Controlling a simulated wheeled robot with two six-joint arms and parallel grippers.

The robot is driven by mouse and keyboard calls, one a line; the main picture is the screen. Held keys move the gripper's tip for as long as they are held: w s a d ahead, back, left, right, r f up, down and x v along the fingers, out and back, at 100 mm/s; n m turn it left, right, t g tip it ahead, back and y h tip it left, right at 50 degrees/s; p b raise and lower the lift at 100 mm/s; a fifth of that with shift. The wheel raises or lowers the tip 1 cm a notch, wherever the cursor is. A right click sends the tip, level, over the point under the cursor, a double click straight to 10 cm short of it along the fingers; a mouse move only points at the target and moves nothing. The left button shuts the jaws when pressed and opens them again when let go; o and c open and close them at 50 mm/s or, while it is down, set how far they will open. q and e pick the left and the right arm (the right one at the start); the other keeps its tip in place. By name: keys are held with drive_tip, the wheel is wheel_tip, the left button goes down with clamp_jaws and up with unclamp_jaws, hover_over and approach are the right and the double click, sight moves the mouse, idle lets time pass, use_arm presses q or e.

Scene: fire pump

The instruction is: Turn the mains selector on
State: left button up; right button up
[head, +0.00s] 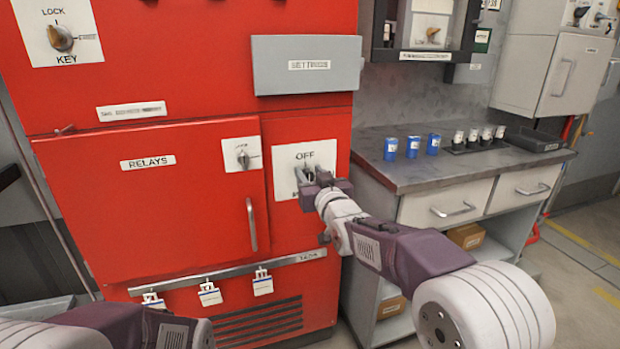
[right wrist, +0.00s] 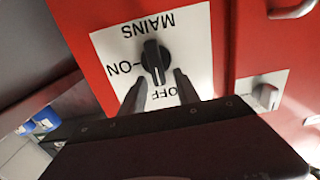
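The mains selector is a black rotary knob (right wrist: 154,62) on a white plate lettered MAINS, ON and OFF. In the right wrist view the plate appears upside down, and the knob's bar lies roughly along the line towards OFF, not towards ON. In the head view the white plate (head: 290,157) sits on the red cabinet's front, its lower part hidden by my gripper. My right gripper (right wrist: 159,77) is open, with its fingertips apart on both sides of the knob's near end; contact cannot be told. My left gripper is out of view; only the left arm shows.
Left of the plate is the relays door (head: 160,200) with a handle and a small switch (head: 242,155). A grey settings box (head: 307,65) juts out above. A workbench (head: 455,165) with blue cups (head: 412,146) stands at right. Tags (head: 209,293) hang from a rail below.

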clamp_jaws()
